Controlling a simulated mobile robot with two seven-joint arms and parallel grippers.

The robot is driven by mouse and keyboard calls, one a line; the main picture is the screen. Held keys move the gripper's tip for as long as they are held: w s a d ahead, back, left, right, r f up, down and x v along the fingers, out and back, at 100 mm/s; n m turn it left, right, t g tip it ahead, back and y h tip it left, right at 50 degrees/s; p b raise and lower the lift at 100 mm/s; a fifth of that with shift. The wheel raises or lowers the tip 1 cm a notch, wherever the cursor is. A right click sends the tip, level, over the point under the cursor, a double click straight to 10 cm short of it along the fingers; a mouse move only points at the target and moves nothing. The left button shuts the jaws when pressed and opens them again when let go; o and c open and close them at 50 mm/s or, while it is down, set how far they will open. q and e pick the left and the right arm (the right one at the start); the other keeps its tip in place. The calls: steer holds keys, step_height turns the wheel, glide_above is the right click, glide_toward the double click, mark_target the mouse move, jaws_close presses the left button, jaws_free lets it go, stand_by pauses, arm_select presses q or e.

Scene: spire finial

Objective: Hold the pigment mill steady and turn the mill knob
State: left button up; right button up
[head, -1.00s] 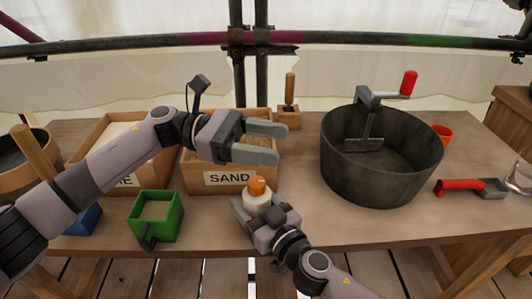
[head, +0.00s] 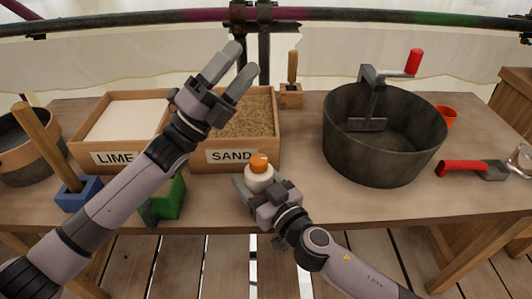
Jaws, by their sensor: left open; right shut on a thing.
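The pigment mill (head: 259,180) is a small white body standing at the table's front edge, below the sand box. Its orange mill knob (head: 259,163) is on top. My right gripper (head: 253,187) is shut on the mill's white body, and its jaws partly hide it. My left gripper (head: 236,68) is open and empty, raised above the sand box with its fingers pointing up and away, well apart from the knob.
The sand box (head: 232,157) and lime box (head: 118,158) stand behind. A green container (head: 172,200) is partly hidden by my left arm. A blue-headed mallet (head: 78,193) is left. A large dark tub (head: 375,150) with a red-handled crank (head: 415,62) and a red-handled trowel (head: 465,167) are right.

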arm_select(q)
steer(key=w+a+f+n+t+y, duration=0.1)
steer(key=a+f+n+t+y, duration=0.2)
steer(key=n, duration=0.4)
steer(key=w+a+f+n+t+y, duration=0.1)
steer(key=f+n+t+y, duration=0.15)
steer(key=n+y, duration=0.35)
steer(key=n+g+h, duration=0.1)
steer(key=n+g, duration=0.7)
steer(key=n, duration=0.1)
glide_toward(259, 163)
steer(key=w, duration=0.1)
steer(key=x, duration=1.2)
steer(key=shift+a+f, duration=0.1)
steer(key=shift+f, duration=0.05)
steer(key=c, duration=1)
